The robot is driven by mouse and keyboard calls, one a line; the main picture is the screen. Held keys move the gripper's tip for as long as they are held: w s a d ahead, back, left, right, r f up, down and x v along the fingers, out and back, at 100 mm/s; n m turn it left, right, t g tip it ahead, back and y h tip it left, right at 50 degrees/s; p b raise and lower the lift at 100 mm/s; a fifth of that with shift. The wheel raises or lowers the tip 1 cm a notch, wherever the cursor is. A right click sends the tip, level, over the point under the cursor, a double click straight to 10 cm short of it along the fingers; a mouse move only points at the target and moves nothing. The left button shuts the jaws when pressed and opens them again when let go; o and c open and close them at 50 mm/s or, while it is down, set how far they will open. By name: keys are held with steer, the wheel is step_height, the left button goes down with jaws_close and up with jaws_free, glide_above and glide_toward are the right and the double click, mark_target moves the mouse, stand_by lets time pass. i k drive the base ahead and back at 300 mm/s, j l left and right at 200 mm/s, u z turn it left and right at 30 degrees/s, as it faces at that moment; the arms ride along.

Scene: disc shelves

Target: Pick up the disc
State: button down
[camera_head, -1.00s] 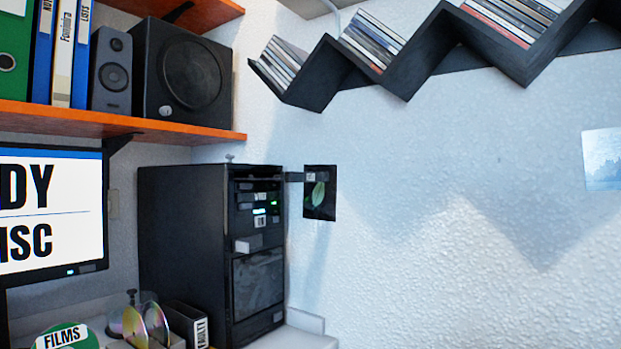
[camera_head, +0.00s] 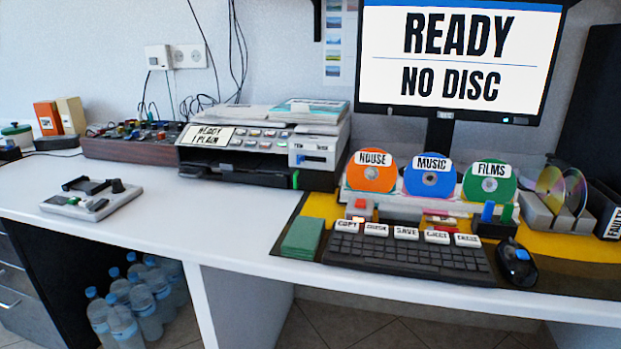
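Several discs stand on the desk in the head view. An orange disc labelled HOUSE (camera_head: 371,179), a blue disc labelled MUSIC (camera_head: 431,183) and a green disc labelled FILMS (camera_head: 489,188) stand upright in a row below the monitor. To their right, shiny unlabelled discs (camera_head: 573,192) stand in a grey slotted holder (camera_head: 537,212). The monitor (camera_head: 459,58) reads READY, NO DISC. Which disc the task means cannot be told from the picture. My gripper is not in view.
A keyboard (camera_head: 407,256) and a mouse (camera_head: 517,262) lie in front of the discs. A printer (camera_head: 262,148) stands left of them. A box marked FAULTY (camera_head: 612,222) is at the right edge. The white desk (camera_head: 215,215) is clear at left centre.

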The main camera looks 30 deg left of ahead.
mark_target(371, 169)
steer(key=u, duration=1.2)
steer(key=z, duration=1.9)
steer(key=u, duration=1.85)
steer(key=i+j+z, duration=0.1)
steer(key=j, duration=0.25)
steer(key=i+j+z, duration=0.1)
steer(key=j, duration=0.2)
steer(key=i+j+z, duration=0.1)
steer(key=j, duration=0.25)
steer(key=i+j+z, duration=0.1)
steer(key=j, duration=0.3)
steer(key=i+j+z, duration=0.1)
steer(key=j, duration=0.25)
steer(key=i, duration=0.1)
